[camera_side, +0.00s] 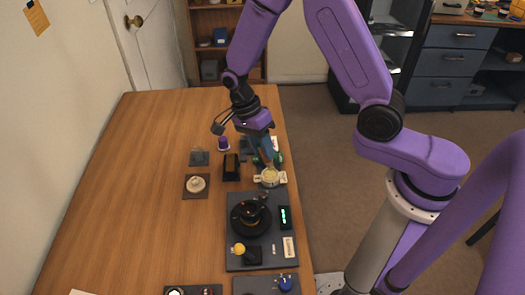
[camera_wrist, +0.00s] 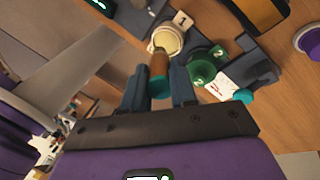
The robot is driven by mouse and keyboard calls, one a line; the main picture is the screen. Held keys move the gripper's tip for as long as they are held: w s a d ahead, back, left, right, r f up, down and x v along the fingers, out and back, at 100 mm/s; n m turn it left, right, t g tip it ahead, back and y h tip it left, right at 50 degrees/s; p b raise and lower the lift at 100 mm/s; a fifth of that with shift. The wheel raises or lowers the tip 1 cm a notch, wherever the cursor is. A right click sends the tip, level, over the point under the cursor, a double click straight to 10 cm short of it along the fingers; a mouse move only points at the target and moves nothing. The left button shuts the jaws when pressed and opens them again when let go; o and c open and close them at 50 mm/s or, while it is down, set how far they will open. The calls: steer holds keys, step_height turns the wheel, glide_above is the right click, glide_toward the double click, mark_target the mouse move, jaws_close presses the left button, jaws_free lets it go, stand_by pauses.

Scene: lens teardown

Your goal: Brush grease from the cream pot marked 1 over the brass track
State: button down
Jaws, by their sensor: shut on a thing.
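My gripper (camera_wrist: 159,88) is shut on a brush (camera_wrist: 159,72) with a brown and teal body. The brush points at the cream pot (camera_wrist: 170,36), beside a tag marked 1. Its tip overlaps the pot's near rim; whether it touches the grease I cannot tell. In the side view my gripper (camera_side: 266,150) is just behind the cream pot (camera_side: 270,178). A green pot (camera_wrist: 201,72) marked 2 stands beside it. A black round lens part (camera_side: 250,217) sits on a dark tray (camera_side: 235,262) nearer the camera. I cannot make out the brass track.
The dark tray also bears a yellow-knobbed piece (camera_side: 239,249) and a green-lit display (camera_side: 285,217). A black block (camera_side: 231,167), a purple piece (camera_side: 223,144) and a pale round part (camera_side: 196,184) stand left of the pots. The left of the table (camera_side: 125,190) is clear.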

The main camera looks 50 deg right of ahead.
steer(key=shift+r, duration=2.15)
steer(key=w+d+r+n+t+h, duration=0.1)
steer(key=w+d+r+n+t, duration=0.2)
steer(key=n, duration=0.6)
steer(key=w+d+r+n+t+h, duration=0.25)
steer(key=d+n, duration=0.35)
steer(key=n, duration=0.3)
steer(key=w+a+r+t+y, duration=0.15)
steer(key=w+a, duration=0.25)
steer(key=a, duration=0.8)
steer(key=shift+a+f, duration=0.15)
steer(key=shift+f, duration=2.45)
